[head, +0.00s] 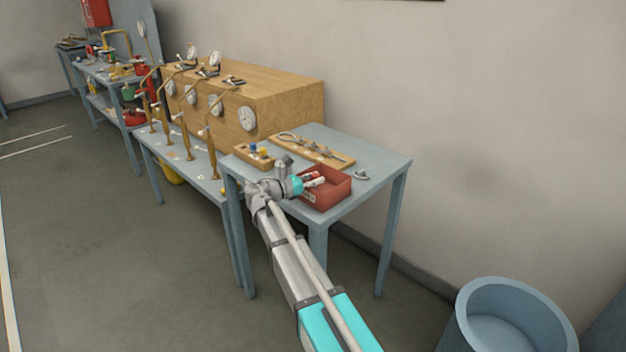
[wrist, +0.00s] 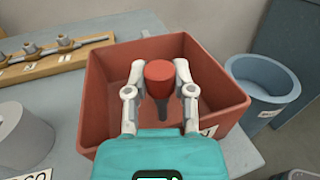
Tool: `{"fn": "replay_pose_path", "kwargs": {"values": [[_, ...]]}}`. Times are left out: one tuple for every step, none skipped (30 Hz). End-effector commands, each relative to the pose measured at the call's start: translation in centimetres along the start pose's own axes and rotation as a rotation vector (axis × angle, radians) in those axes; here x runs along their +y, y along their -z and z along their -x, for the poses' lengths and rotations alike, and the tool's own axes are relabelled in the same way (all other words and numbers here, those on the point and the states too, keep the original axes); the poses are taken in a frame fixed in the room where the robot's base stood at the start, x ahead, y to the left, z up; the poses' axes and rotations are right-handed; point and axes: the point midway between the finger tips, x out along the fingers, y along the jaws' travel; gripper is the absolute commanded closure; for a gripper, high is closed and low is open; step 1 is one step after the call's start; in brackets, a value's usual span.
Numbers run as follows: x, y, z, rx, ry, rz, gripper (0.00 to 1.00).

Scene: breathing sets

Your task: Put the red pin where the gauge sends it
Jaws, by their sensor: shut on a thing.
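My gripper (wrist: 160,92) is shut on the red pin (wrist: 159,72), which has a wide red head and a darker narrow stem. The pin is held upright over the inside of the red bin (wrist: 104,88); I cannot tell whether its lower end touches the floor of the bin. In the head view my gripper (head: 306,182) is at the red bin (head: 333,196) on the near table, and the pin is hard to make out. Several round white gauges (head: 248,118) are on the front of the wooden cabinet (head: 290,103).
A wooden block (head: 243,157) with a blue and a yellow pin stands left of the bin. A wooden board with metal tools (head: 310,147) lies behind it. A blue-grey tub (head: 515,320) stands on the floor at right. Brass posts (head: 212,150) line the lower bench.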

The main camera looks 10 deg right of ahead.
Motion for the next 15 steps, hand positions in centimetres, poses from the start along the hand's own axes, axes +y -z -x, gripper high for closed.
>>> {"fn": "replay_pose_path", "kwargs": {"values": [[0.0, 0.22, 0.01, 0.0, 0.0, 0.0, 1.0], [0.0, 0.28, 0.01, 0.0, 0.0, 0.0, 1.0], [0.0, 0.37, 0.01, 0.0, 0.0, 0.0, 1.0], [0.0, 0.44, 0.01, 0.0, 0.0, 0.0, 1.0], [0.0, 0.5, 0.01, 0.0, 0.0, 0.0, 1.0], [0.0, 0.57, 0.02, 0.001, 0.0, 0.0, 1.0], [-0.01, 0.58, 0.02, 0.001, 0.0, 0.0, 1.0], [-0.02, 0.58, 0.02, 0.002, 0.0, 0.0, 1.0], [-0.03, 0.56, 0.02, 0.003, 0.0, -0.001, 1.0], [-0.04, 0.57, 0.03, 0.003, 0.0, -0.001, 1.0], [-0.05, 0.59, 0.03, 0.004, 0.001, -0.001, 0.64], [-0.06, 0.6, 0.04, 0.005, 0.001, -0.001, 0.56], [-0.08, 0.62, 0.04, 0.005, 0.001, -0.001, 0.51], [-0.09, 0.63, 0.04, 0.005, 0.001, -0.001, 0.45], [-0.1, 0.65, 0.05, 0.006, 0.001, -0.001, 0.38]]}}
